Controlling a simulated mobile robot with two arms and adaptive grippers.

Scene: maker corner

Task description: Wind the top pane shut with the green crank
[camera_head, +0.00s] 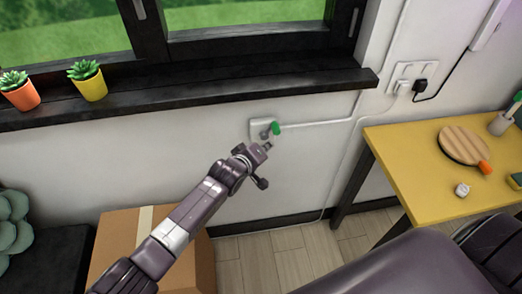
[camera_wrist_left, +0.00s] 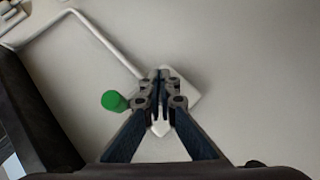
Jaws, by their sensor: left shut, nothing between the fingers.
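The crank's green knob (camera_head: 275,128) shows at a white wall plate (camera_head: 257,126) below the window sill. My left gripper (camera_head: 265,147) is shut and empty, just below the knob in the head view. In the left wrist view, my left gripper (camera_wrist_left: 160,82) is in front of the wall plate (camera_wrist_left: 188,91), and the green knob (camera_wrist_left: 114,101) is left of the fingers, outside them. The fingers hide most of the crank arm; I cannot tell whether they touch it. Only the lower window (camera_head: 230,18) shows; the top pane is out of view. My right gripper is not in view.
A dark sill (camera_head: 200,84) holds an orange pot (camera_head: 22,96) and a yellow pot (camera_head: 92,88). A cardboard box (camera_head: 115,238) stands below my left arm. A yellow table (camera_head: 405,160) is at the right. White conduit (camera_head: 318,124) runs right from the plate.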

